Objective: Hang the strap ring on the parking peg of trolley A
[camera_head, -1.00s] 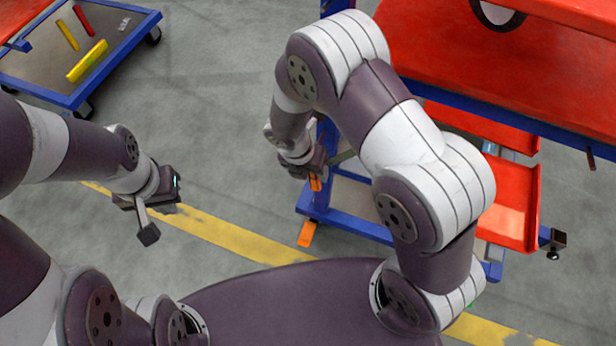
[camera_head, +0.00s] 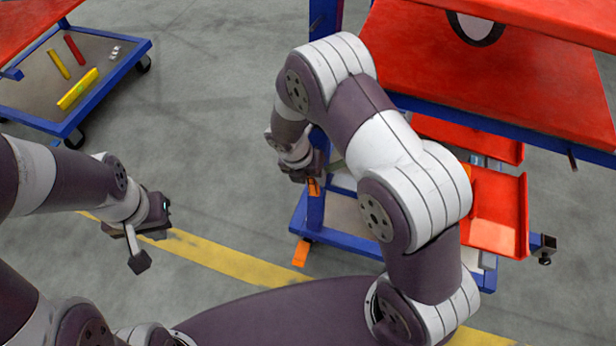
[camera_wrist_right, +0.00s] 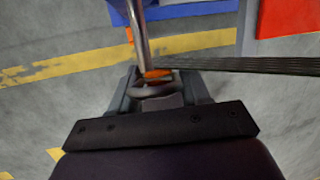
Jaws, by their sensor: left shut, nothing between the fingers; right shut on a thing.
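My right gripper (camera_head: 308,170) is low beside the blue post of the near trolley (camera_head: 316,215), partly hidden by my own arm. In the right wrist view, my right gripper (camera_wrist_right: 158,103) is shut on the strap ring (camera_wrist_right: 154,89). A grey metal rod (camera_wrist_right: 139,35) runs down to the ring; I cannot tell whether the ring is around it or only in front of it. The dark strap (camera_wrist_right: 235,66) stretches off to the right from there. My left gripper (camera_head: 139,261) is shut and empty above the floor at the left. No trolley letter is readable.
The near trolley has red panels (camera_head: 480,85), red lower trays (camera_head: 499,215) and an orange foot piece (camera_head: 301,252). Another blue trolley (camera_head: 75,118) with yellow and red bars stands at the upper left. Grey floor with a yellow line (camera_head: 220,255) lies open between them.

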